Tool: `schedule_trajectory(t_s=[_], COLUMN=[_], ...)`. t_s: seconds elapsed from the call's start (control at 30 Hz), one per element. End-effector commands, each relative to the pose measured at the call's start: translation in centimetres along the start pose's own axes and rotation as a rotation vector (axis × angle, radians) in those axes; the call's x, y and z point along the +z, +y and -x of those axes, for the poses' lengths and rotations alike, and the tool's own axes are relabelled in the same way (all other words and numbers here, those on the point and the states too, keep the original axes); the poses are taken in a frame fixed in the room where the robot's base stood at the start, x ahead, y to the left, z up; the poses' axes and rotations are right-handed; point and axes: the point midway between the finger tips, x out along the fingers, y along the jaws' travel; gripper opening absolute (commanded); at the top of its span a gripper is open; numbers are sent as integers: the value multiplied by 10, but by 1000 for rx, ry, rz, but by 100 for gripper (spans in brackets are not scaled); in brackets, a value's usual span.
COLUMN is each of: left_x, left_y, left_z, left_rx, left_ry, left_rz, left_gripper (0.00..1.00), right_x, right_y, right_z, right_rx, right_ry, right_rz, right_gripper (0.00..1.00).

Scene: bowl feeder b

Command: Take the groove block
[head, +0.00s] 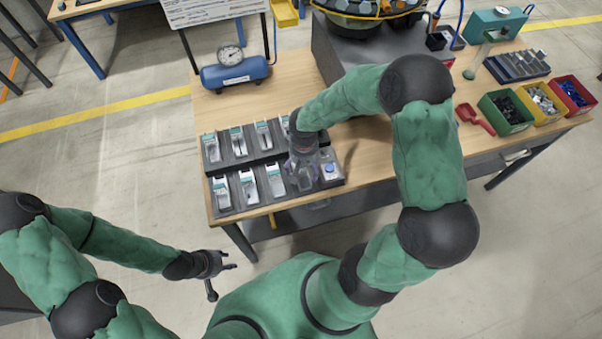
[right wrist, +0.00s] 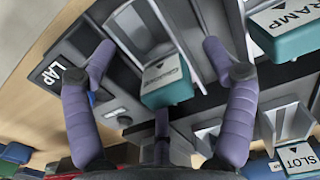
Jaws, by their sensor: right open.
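The groove block (right wrist: 168,82) shows in the right wrist view, with a white top marked GROOVE and a teal end. It sits in a slot of the dark grey rack (right wrist: 210,103). My right gripper (right wrist: 158,54) is open, with one purple finger on each side of the block and gaps between. In the head view my right gripper (head: 304,180) is low over the right part of the rack and I cannot make out the groove block there. My left gripper (head: 222,279) is open and empty, off the table at the lower left.
The ramp block (right wrist: 285,28) and slot block (right wrist: 292,148) are close by on the right. The LAP label (right wrist: 50,75) is on the left. A blue air tank with a gauge (head: 235,74) stands behind the rack. Coloured bins (head: 506,112) and a red scoop (head: 474,118) are at the right.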

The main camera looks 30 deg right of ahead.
Motion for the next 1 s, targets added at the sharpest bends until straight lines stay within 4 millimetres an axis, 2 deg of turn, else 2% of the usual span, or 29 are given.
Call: schedule_trajectory(t_s=[0.23, 0.4, 0.5, 0.83, 1.0], left_x=[0, 0, 0, 0, 0], left_y=[0, 0, 0, 0, 2], left_z=[0, 0, 0, 1, 6], left_rx=[0, 0, 0, 0, 0], left_ry=[0, 0, 0, 0, 0], left_rz=[0, 0, 0, 0, 0], left_gripper=[40, 40, 40, 40, 40], right_x=[-1, -1, -1, -1, -1], right_y=[0, 0, 0, 0, 0], right_z=[-2, -2, -2, 0, 13], right_rx=[0, 0, 0, 0, -1], right_ry=[2, 2, 2, 2, 4], right_rz=[-1, 0, 0, 0, -1], right_gripper=[84, 36, 14, 13, 13])
